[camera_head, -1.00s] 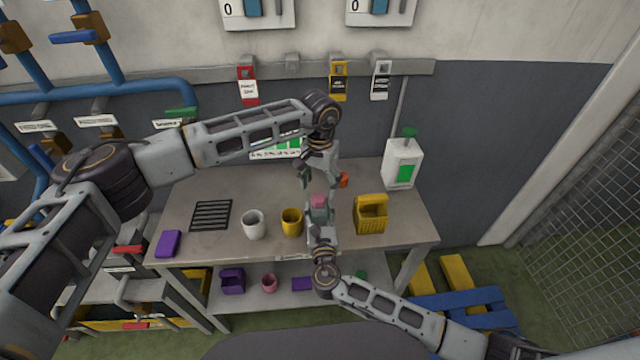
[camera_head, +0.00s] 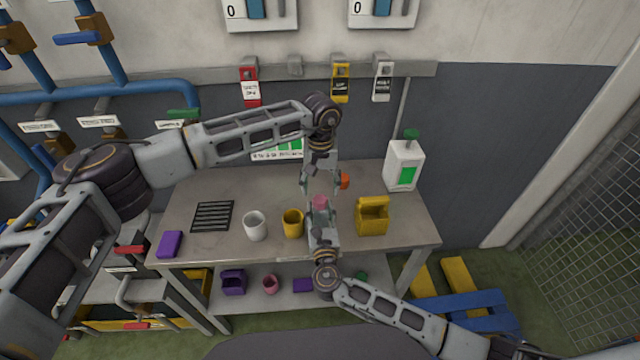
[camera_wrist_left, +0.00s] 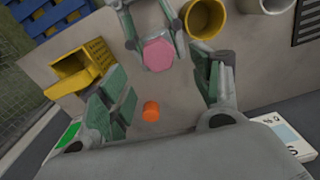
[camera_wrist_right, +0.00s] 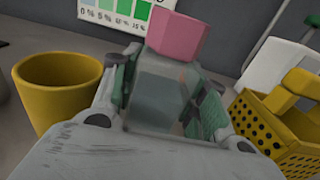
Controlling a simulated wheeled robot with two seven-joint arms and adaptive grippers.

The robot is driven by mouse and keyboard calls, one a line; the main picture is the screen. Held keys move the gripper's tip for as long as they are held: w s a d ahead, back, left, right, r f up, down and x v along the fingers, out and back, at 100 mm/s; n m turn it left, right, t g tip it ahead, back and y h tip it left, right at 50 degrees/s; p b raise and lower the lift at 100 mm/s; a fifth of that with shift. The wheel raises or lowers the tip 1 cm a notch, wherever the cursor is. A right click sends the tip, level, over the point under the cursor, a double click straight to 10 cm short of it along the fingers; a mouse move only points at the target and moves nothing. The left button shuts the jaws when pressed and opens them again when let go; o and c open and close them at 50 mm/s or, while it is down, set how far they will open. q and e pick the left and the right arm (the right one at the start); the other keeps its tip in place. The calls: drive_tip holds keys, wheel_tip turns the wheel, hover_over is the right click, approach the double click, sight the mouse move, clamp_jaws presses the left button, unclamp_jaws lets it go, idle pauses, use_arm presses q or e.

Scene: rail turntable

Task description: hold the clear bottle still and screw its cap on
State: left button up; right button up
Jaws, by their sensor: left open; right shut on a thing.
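The clear bottle (camera_wrist_right: 160,90) stands between the fingers of my right gripper (camera_head: 322,222), which is shut on it above the table. A pink, many-sided cap (camera_wrist_right: 178,35) sits at the bottle's top; it also shows in the head view (camera_head: 320,201) and the left wrist view (camera_wrist_left: 160,54). I cannot tell how tightly it is seated. My left gripper (camera_head: 320,188) is open and empty, just behind and above the cap in the head view. In the left wrist view the cap is beyond its spread fingers (camera_wrist_left: 158,85), not between the pads.
A small orange thing (camera_wrist_left: 151,110) is near the left gripper. On the table (camera_head: 180,205) are a yellow cup (camera_head: 292,223), a white cup (camera_head: 255,226), a yellow basket (camera_head: 372,217), a black rack (camera_head: 212,216), a purple block (camera_head: 169,244) and a white container (camera_head: 404,165).

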sight(319, 197)
use_arm(q)
drive_tip(key=shift+n, duration=0.5)
drive_tip(key=shift+a+n, duration=0.15)
drive_tip(key=shift+n, duration=1.35)
drive_tip(key=shift+a+n, duration=0.1)
drive_tip(key=shift+n, duration=1.4)
drive_tip(key=shift+f, duration=0.25)
drive_tip(key=shift+f, duration=1.75)
drive_tip(key=shift+c, duration=0.5)
